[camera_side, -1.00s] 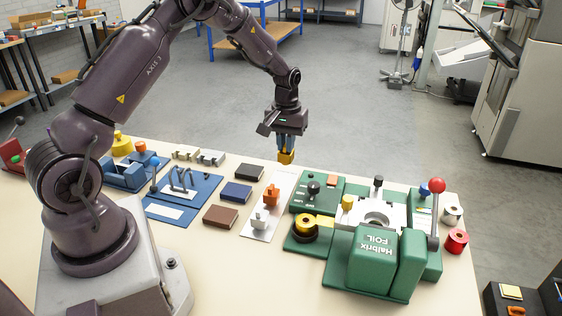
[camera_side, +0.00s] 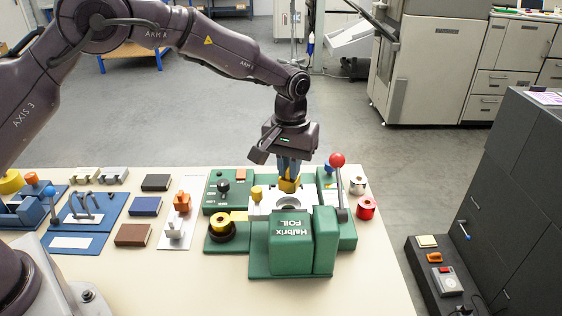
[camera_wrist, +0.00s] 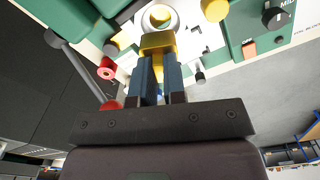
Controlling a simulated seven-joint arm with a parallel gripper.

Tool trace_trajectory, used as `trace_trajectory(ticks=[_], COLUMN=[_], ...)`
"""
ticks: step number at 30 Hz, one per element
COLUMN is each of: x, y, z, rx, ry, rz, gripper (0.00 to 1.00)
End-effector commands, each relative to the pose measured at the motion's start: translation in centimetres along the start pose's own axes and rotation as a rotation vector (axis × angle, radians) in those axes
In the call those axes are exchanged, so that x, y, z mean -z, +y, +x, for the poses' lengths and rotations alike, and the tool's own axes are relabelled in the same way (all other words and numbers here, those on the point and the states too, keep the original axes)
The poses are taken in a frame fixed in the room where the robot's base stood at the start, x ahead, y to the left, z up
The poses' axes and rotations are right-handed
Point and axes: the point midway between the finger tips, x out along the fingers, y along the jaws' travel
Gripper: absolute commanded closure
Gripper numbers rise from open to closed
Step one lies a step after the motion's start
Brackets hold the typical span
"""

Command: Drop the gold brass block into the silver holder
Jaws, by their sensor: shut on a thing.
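The gold brass block (camera_side: 288,186) is held in my gripper (camera_side: 289,177), whose fingers are shut on it. In the wrist view the gold block (camera_wrist: 158,43) sits between the two blue fingertips (camera_wrist: 158,62). The silver holder (camera_side: 263,208) is the pale metal part with a round opening on the green press. The block is above the holder's back edge in the side view, and seems apart from it. In the wrist view the holder's round opening (camera_wrist: 159,16) shows just beyond the block, partly hidden by it.
The green foil press (camera_side: 290,243) stands in front of the holder. A lever with a red ball (camera_side: 337,160) rises close on the right. A yellow knob (camera_side: 257,192) is on the left. Foil rolls, including a red one (camera_side: 366,207), stand at the right.

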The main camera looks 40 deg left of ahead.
Motion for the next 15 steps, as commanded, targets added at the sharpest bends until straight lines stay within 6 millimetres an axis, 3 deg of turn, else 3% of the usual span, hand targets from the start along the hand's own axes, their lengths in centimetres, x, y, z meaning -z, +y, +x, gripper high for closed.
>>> trace_trajectory(ticks=[15], x=[0.0], y=[0.0], z=[4.7], rx=[-0.001], ry=[0.001], rz=[0.000], gripper=[1.00])
